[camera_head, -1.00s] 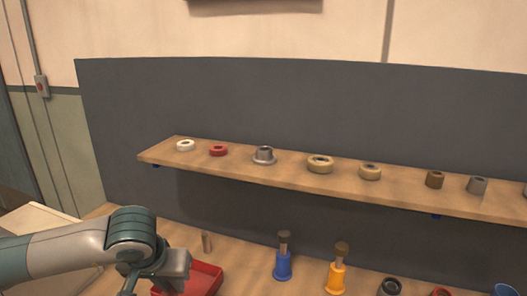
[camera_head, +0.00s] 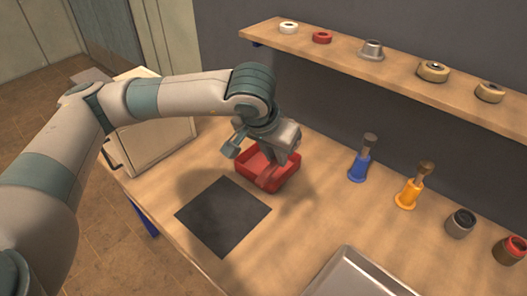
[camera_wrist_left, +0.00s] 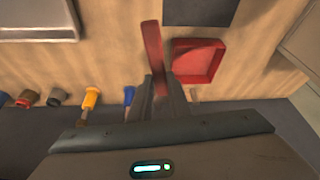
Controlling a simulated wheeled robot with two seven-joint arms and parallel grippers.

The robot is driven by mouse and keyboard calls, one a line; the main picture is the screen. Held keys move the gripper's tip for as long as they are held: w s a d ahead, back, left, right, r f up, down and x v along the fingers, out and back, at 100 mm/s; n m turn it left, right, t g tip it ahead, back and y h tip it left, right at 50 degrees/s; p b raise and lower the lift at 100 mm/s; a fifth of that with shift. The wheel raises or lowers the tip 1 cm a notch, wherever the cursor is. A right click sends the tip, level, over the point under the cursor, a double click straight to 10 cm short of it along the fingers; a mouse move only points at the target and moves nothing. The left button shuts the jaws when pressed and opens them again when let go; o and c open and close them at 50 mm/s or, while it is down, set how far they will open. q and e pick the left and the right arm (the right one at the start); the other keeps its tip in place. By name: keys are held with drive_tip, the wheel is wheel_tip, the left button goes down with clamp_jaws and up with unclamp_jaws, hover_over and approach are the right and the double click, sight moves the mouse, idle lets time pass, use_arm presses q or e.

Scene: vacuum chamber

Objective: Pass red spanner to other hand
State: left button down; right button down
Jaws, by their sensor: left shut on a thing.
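My left gripper (camera_head: 277,146) is above the red tray on the workbench in the head view. In the left wrist view, the gripper (camera_wrist_left: 162,92) is shut on the red spanner (camera_wrist_left: 152,45), a long red bar sticking out past the fingertips. In the head view the spanner is hard to tell apart from the red tray behind it. My right gripper is in neither view.
The red tray (camera_head: 294,175) also shows in the wrist view (camera_wrist_left: 222,58). A black mat (camera_head: 222,216) lies in front of it. Blue (camera_head: 359,166) and orange (camera_head: 408,194) holders stand to the right. A metal tray (camera_head: 345,280) is at the front. A shelf (camera_head: 330,52) runs behind.

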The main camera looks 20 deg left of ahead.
use_arm(q)
drive_tip(key=d+r+m+h, duration=0.1)
drive_tip(key=d+r+m, duration=0.1)
drive_tip(key=d, duration=0.4)
drive_tip(key=d+r+m+g+h, duration=0.1)
drive_tip(key=d+r+m, duration=0.1)
drive_tip(key=d, duration=0.4)
drive_tip(key=shift+d+r+m, duration=0.3)
drive_tip(key=shift+r+m, duration=0.1)
drive_tip(key=shift+m, duration=0.5)
drive_tip(key=shift+s, duration=0.1)
